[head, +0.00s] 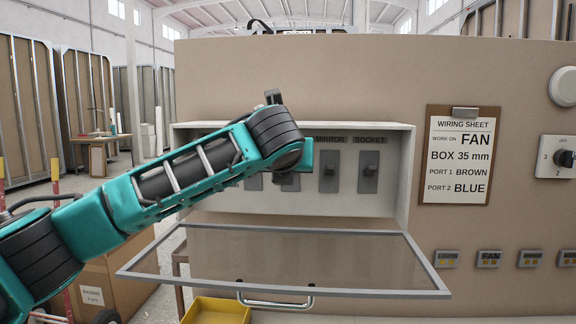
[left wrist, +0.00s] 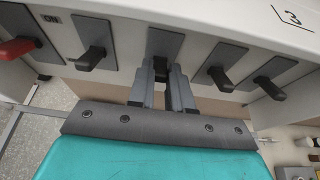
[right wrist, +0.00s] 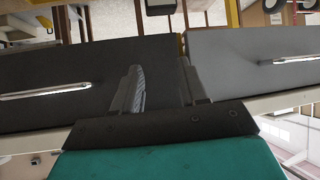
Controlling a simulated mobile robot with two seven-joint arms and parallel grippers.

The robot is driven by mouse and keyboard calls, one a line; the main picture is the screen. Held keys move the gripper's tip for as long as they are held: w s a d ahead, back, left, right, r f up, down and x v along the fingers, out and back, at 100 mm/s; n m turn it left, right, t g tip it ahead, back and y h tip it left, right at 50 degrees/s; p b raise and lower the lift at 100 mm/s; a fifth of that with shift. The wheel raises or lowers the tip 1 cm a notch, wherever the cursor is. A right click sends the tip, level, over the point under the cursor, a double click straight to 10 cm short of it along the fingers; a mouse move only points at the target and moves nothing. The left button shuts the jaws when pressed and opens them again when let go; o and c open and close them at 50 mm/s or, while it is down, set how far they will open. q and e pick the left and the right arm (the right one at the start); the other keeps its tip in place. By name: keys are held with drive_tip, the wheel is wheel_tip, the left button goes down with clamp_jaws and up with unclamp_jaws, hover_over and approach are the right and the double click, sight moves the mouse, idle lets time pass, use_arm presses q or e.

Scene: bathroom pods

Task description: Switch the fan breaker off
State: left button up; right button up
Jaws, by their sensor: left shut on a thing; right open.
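The breaker box (head: 403,170) is open on the wall, its clear cover (head: 285,255) hanging down in front. The MIRROR breaker (head: 330,173) and SOCKET breaker (head: 368,173) show; labels further left are hidden by my left arm. My left gripper (left wrist: 162,77) is shut on the black lever (left wrist: 160,64) just left of MIRROR; its name cannot be read. It is the second black lever right of the red handle (left wrist: 18,48). My right gripper (right wrist: 160,88) is open and empty, only in the right wrist view.
A wiring sheet (head: 459,160) reading FAN hangs right of the box. A rotary switch (head: 562,157) and small labelled plates, one marked FAN (head: 489,259), are on the wall. A yellow bin (head: 216,310) stands below the cover. Dark panels (right wrist: 80,80) lie beyond my right gripper.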

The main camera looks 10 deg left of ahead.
use_arm(q)
clamp_jaws()
drive_tip(key=shift+f, duration=0.1)
drive_tip(key=t+b, duration=0.2)
drive_tip(key=f+t+b, duration=0.1)
drive_tip(key=b, duration=0.1)
drive_tip(key=f+t+b, duration=0.1)
drive_tip(key=t+b, duration=0.1)
drive_tip(key=shift+s+f+t+b, duration=0.15)
drive_tip(key=shift+s+t+b, duration=0.1)
drive_tip(key=shift+t+b, duration=0.05)
drive_tip(key=o, duration=0.7)
unclamp_jaws()
drive_tip(key=shift+s, duration=0.1)
